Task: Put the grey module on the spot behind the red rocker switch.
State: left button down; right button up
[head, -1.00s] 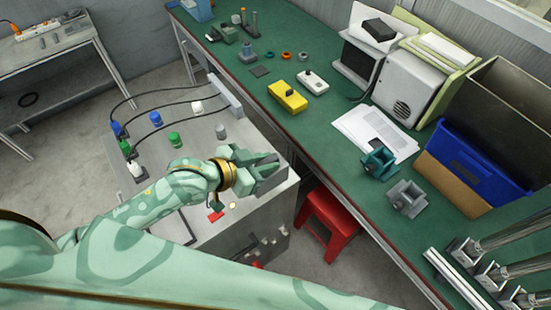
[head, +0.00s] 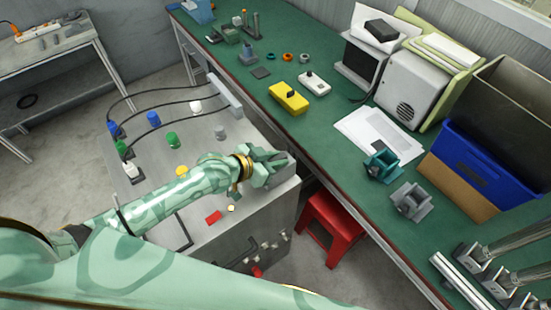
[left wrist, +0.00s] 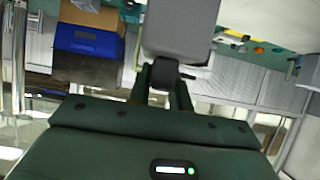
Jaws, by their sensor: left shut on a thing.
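My left gripper (head: 274,163) is over the right end of the grey metal cabinet top. In the left wrist view its fingers (left wrist: 165,88) are shut on the dark knob of a grey block, the grey module (left wrist: 180,28). The module is mostly hidden by the gripper in the head view, and its height above the cabinet is hard to tell. The red rocker switch (head: 213,217) lies on the cabinet top, left of and nearer than the gripper. The spot behind it is partly hidden by my arm. My right gripper is not in view.
The cabinet top (head: 197,240) also carries white, green, blue and yellow plugs or knobs (head: 172,139), several with black cables.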

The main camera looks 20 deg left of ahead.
pick_arm(q)
jog(key=c, duration=1.7)
grip_release()
jog(key=shift+f, duration=0.15)
jog(key=o, duration=0.4)
jog(key=shift+r, duration=0.25)
jog(key=p+v, duration=0.1)
jog(key=v, duration=1.1)
jog(key=shift+f+p, duration=0.1)
jog(key=shift+p, duration=0.3)
